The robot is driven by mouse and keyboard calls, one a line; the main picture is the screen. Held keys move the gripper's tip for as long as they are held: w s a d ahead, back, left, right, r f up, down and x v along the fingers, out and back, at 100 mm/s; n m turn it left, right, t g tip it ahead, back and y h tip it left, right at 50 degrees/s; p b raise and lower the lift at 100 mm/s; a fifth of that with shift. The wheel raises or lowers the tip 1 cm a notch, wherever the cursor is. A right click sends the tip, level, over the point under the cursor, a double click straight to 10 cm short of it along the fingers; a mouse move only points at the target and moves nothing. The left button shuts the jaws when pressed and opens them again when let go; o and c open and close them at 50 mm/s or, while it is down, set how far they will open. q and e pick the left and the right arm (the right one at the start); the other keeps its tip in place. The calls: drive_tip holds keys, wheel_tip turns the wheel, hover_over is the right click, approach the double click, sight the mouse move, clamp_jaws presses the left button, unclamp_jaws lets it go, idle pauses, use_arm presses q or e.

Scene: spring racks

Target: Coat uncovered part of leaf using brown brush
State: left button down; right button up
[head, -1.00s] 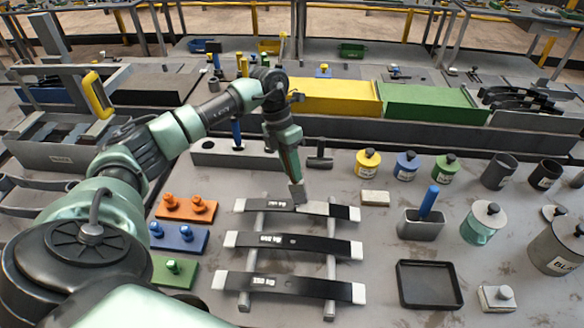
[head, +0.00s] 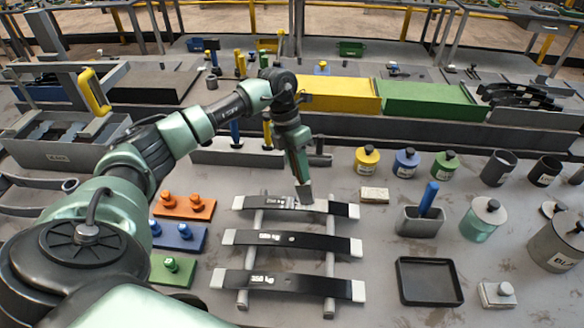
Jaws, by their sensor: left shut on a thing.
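Three dark leaves with pale ends lie across two grey rails. The far leaf (head: 337,208) has a white weight mark and a small light patch left of the brush tip. The middle leaf (head: 320,244) and near leaf (head: 318,287) are dark with white marks. My left gripper (head: 297,150) is shut on a brush (head: 304,192), held nearly upright with its grey tip down at the far leaf's middle. I cannot tell if the tip touches the leaf. The arm and gripper hide most of the brush handle, so its colour is unclear. My right gripper is not in view.
A grey holder (head: 419,225) with a blue-handled tool (head: 429,195) stands right of the leaves, behind a black tray (head: 429,283). Yellow, blue and green-labelled jars (head: 406,162) stand behind. Orange, blue and green peg blocks (head: 178,238) lie left. A tool block (head: 215,152) stands behind the leaves.

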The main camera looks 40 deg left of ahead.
sight(292, 153)
use_arm(q)
drive_tip(key=shift+w+d, duration=0.3)
drive_tip(key=shift+d, duration=0.15)
drive_tip(key=s+a, duration=0.2)
drive_tip(key=a, duration=0.1)
drive_tip(key=shift+b, duration=0.4)
idle(0.9)
drive_tip(key=shift+w+d, duration=0.1)
drive_tip(key=shift+w+d+r+p, duration=0.1)
drive_tip(key=shift+r+p, duration=1.85)
drive_tip(key=shift+r, duration=1.1)
drive_tip(key=shift+d+r+p, duration=0.1)
drive_tip(key=shift+r+p, duration=0.9)
drive_tip(key=shift+r, duration=0.5)
